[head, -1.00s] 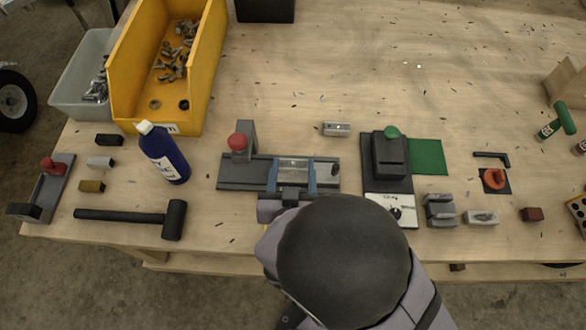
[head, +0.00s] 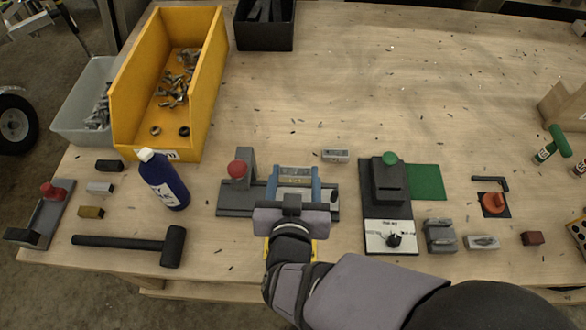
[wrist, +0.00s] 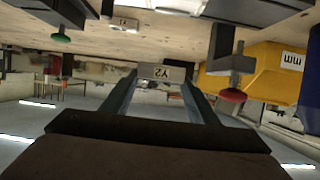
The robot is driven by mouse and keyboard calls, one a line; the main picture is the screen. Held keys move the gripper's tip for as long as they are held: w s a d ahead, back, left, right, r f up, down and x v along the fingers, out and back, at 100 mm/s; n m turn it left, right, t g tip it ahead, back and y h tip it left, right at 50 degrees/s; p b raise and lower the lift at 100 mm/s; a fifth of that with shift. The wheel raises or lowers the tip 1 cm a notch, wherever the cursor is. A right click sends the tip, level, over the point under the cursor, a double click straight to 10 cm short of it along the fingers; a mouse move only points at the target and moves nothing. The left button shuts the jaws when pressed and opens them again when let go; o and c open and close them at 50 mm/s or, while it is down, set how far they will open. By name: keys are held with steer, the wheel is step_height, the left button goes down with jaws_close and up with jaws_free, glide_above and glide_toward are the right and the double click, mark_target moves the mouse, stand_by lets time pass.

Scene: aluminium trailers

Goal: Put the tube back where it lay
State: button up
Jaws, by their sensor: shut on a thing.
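A short grey tube (head: 296,181) with dark marks on its face is between the blue fingers of my gripper (head: 296,178). In the wrist view the tube (wrist: 162,73) sits across the fingertips (wrist: 160,82), its marks upside down. My gripper is shut on it, in front of or above the grey rail fixture (head: 233,200) with the red knob (head: 237,168). The gripper hides part of the rail. I cannot tell how far the tube is from the rail.
A small grey block (head: 335,155) lies just behind the rail. A blue bottle (head: 164,180) and a hammer (head: 172,246) are to the left. A station with a green knob (head: 390,158) and dial plate is to the right. The back middle of the table is clear.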

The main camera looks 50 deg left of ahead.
steer(key=shift+m+t+h, duration=0.6)
steer(key=shift+m, duration=0.1)
steer(key=w+f+b, duration=0.1)
steer(key=w+d+f+b, duration=0.1)
steer(key=w+f, duration=0.1)
steer(key=w+f+b, duration=0.1)
steer(key=w, duration=0.1)
steer(key=shift+w+d+f, duration=0.15)
steer(key=shift+d, duration=0.2)
steer(key=w+a+m+h+b, duration=0.1)
steer(key=w+a+b, duration=0.15)
steer(key=w, duration=0.25)
step_height(320, 180, up, 3)
steer(key=n+g+y+b, duration=0.1)
steer(key=n+y, duration=0.1)
steer(key=n, duration=0.1)
glide_above(294, 162)
steer(key=shift+f, duration=0.1)
steer(key=shift+f+b, duration=0.4)
steer(key=shift+f, duration=4.6)
